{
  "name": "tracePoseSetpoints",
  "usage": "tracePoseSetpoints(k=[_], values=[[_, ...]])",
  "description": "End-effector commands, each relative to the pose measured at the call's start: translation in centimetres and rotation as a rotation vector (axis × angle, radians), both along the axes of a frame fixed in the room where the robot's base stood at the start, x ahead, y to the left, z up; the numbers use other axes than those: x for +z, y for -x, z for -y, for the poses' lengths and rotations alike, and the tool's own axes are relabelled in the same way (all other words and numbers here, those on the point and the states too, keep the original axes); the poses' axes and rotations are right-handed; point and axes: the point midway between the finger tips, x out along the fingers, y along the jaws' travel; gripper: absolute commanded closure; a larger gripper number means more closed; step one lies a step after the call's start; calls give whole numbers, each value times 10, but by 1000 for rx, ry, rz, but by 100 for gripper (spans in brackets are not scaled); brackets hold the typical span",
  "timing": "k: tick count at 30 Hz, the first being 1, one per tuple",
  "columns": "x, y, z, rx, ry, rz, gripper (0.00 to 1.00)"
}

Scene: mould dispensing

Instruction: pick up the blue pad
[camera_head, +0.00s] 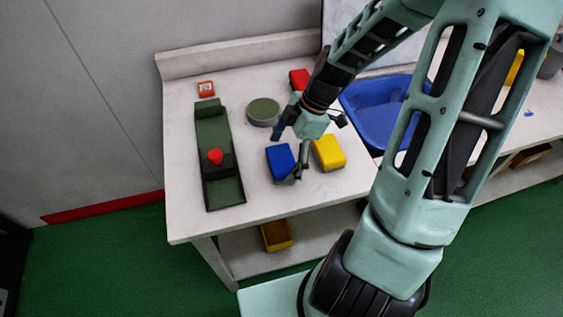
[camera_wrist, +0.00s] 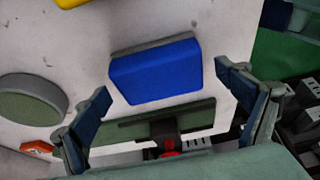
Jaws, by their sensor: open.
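The blue pad (camera_head: 280,161) lies on the white table, between the green device and the yellow pad. In the wrist view the blue pad (camera_wrist: 156,72) shows a blue face with a grey layer along its edge. It appears ahead of and between my open fingers, apart from both. My gripper (camera_head: 290,155) is above the table close to the blue pad, and one finger overlaps the pad's right edge in the head view. In the wrist view my gripper (camera_wrist: 162,85) is open and empty. The height between the fingers and the pad is hard to tell.
A yellow pad (camera_head: 329,152) lies right of the blue pad, and a red pad (camera_head: 299,79) lies behind. A round green-topped dish (camera_head: 263,111), a long green device (camera_head: 221,180) with a red knob, and a small red box (camera_head: 205,89) share the table. A blue tub (camera_head: 375,113) stands right.

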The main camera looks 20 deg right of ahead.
Motion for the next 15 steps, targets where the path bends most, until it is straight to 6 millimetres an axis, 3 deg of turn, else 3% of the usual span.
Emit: tracePoseSetpoints(k=[9, 15], values=[[-7, 0, -3, 0, 1, 1, 7], [-7, 0, -3, 0, 1, 1, 28]])
